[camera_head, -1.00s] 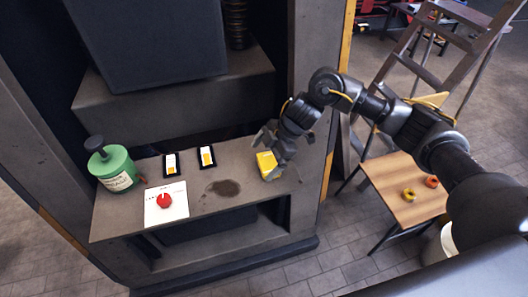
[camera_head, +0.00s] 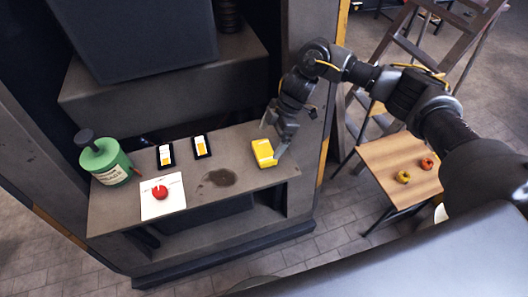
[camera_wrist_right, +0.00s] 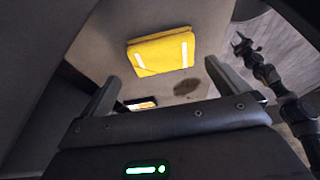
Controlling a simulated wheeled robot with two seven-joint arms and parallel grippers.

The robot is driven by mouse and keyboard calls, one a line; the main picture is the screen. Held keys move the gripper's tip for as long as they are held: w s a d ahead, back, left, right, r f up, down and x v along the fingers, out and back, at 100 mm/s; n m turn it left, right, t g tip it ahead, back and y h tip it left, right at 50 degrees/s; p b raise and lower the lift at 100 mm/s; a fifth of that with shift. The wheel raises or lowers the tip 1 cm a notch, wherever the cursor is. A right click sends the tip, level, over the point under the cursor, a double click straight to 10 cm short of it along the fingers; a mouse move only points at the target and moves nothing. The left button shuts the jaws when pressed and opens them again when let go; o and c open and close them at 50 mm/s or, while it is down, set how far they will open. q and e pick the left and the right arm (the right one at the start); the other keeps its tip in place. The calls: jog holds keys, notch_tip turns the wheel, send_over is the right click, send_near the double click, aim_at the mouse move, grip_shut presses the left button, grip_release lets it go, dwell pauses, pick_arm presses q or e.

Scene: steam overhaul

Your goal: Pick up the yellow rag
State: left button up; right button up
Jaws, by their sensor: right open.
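The yellow rag (camera_head: 263,152) lies folded on the right part of the grey shelf (camera_head: 240,180). It is a flat yellow block with pale stripes, and it also shows in the right wrist view (camera_wrist_right: 161,53). My right gripper (camera_head: 272,143) is open over the rag, with its fingers on either side of it in the head view. In the right wrist view the rag lies beyond the open fingertips (camera_wrist_right: 165,85), with nothing between the fingers.
On the shelf stand a green canister (camera_head: 106,163), a white card with a red knob (camera_head: 160,193) and two dark-framed cards (camera_head: 201,146). A dark stain (camera_head: 219,177) lies beside the rag. A ladder (camera_head: 430,60) stands at right.

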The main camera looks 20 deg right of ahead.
aim_at(265, 150)
jog(key=shift+s+a+f+p, duration=0.1)
jog(key=shift+a+f+p, duration=0.15)
jog(key=shift+f, duration=0.2)
jog(key=p+x, duration=0.1)
jog(key=x, duration=0.3)
jog(key=shift+s+d+f, duration=0.1)
jog(key=shift+c, duration=0.3)
jog(key=c, duration=0.8)
